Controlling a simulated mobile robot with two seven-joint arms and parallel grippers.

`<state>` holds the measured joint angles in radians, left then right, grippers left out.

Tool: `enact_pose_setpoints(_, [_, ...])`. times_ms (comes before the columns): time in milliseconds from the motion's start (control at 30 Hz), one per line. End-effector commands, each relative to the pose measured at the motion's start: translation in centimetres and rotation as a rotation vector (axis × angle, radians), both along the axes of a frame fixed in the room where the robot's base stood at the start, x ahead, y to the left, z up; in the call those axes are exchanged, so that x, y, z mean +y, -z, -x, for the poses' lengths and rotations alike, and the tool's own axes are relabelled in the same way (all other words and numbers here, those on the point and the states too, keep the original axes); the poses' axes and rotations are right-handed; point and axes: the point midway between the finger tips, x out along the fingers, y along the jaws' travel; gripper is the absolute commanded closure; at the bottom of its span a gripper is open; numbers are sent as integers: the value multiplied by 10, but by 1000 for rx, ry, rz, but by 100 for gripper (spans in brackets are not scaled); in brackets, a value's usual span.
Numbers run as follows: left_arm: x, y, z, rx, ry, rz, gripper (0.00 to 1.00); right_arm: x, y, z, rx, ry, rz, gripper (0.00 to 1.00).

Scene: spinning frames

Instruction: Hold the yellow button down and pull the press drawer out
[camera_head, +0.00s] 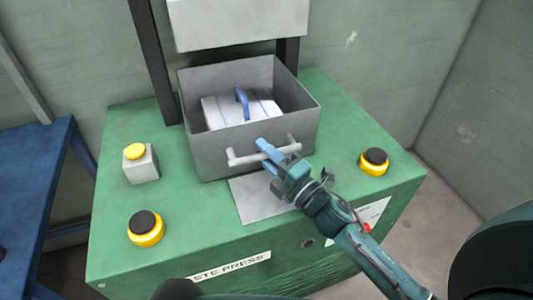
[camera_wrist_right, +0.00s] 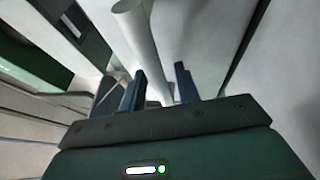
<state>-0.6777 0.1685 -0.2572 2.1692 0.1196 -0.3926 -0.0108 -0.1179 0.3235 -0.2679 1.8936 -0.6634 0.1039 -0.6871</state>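The yellow button (camera_head: 134,151) sits on top of a small grey box at the left of the green press table; nothing touches it. The grey press drawer (camera_head: 215,152) is an open-topped box in the middle of the table, under the raised press head. Its light bar handle (camera_head: 240,158) is on the front wall. My right gripper (camera_head: 266,149) is at the handle, with its blue fingers reaching over the bar. In the right wrist view the pale bar (camera_wrist_right: 134,25) runs between the two spread fingers (camera_wrist_right: 160,82), with a gap beside the right finger. My left gripper is out of view.
Black-topped yellow knobs stand at the front left (camera_head: 146,228) and right (camera_head: 374,161). A grey plate (camera_head: 258,203) lies before the drawer. A blue table (camera_head: 30,185) is at the left.

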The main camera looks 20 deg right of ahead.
Motion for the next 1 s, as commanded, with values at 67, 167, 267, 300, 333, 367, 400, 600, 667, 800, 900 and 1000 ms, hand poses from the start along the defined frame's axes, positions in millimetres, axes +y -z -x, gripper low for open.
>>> enact_pose_setpoints(67, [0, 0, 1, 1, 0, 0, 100, 0, 0, 0, 0, 0, 0, 75])
enact_pose_setpoints(167, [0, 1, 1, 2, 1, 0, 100, 0, 0, 0, 0, 0, 0, 83])
enact_pose_setpoints(267, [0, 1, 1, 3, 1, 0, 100, 0, 0, 0, 0, 0, 0, 91])
enact_pose_setpoints(300, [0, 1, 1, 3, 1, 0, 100, 0, 0, 0, 0, 0, 0, 94])
enact_pose_setpoints(333, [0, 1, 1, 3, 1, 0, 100, 0, 0, 0, 0, 0, 0, 97])
enact_pose_setpoints(367, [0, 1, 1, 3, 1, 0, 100, 0, 0, 0, 0, 0, 0, 99])
enact_pose_setpoints(400, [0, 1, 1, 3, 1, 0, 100, 0, 0, 0, 0, 0, 0, 100])
enact_pose_setpoints(600, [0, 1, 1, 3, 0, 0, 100, 0, 0, 0, 0, 0, 0, 100])
enact_pose_setpoints(667, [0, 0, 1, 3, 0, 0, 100, 0, 0, 0, 0, 0, 0, 100])
enact_pose_setpoints(800, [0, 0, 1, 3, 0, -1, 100, -1, 0, 0, 0, 0, 0, 100])
enact_pose_setpoints(900, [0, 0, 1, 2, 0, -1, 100, -2, 0, 0, 0, 0, 0, 100])
enact_pose_setpoints(1000, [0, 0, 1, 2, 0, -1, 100, -7, 0, 0, 1, 1, 1, 100])
